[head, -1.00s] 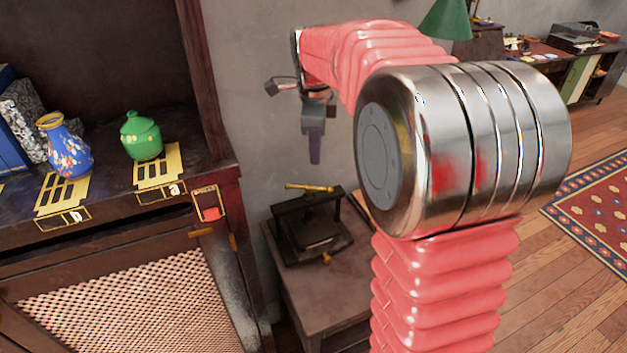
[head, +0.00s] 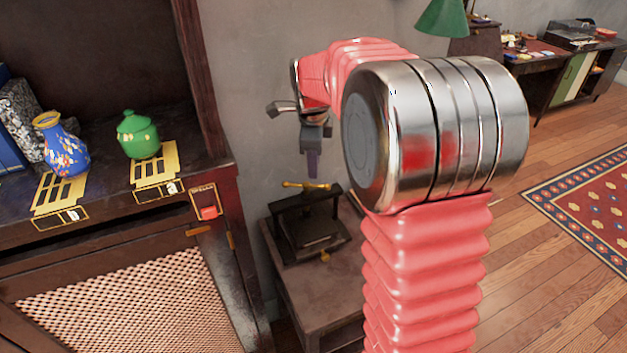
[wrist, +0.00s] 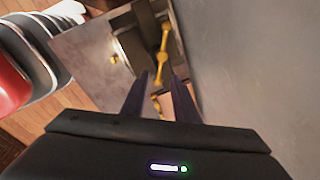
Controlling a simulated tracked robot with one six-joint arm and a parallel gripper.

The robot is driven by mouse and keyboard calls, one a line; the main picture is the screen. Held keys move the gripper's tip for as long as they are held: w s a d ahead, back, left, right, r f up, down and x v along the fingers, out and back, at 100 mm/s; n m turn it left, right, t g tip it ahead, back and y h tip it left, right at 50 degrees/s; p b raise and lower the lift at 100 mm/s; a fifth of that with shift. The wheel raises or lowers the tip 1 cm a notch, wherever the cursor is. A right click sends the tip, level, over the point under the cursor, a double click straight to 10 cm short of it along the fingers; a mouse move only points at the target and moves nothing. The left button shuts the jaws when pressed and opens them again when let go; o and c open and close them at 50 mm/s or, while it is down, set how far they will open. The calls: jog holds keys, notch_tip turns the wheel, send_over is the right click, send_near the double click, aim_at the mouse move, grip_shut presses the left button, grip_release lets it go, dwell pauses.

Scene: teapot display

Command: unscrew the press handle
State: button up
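The black press (head: 312,228) stands on a small brown side table. Its brass press handle (head: 306,185) is a bar across the top, and it also shows in the wrist view (wrist: 162,55). My gripper (head: 312,172) points down just above the handle in the head view, apart from it as far as I can tell. In the wrist view my gripper's two fingers (wrist: 157,90) stand apart with nothing between them that they grip. The handle lies beyond the fingertips there.
A dark cabinet at left bears a blue vase (head: 62,145) and a green lidded pot (head: 137,134) on its shelf. A grey wall (head: 245,80) stands close behind the press. The side table (head: 325,290) has some bare top.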

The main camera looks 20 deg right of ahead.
aim_at(314, 185)
jog(key=f, duration=0.2)
jog(key=w+f, duration=0.1)
jog(key=f, duration=0.4)
jog(key=shift+w+d+f, duration=0.15)
jog(key=shift+d, duration=0.2)
jog(key=shift+c, duration=0.4)
grip_shut()
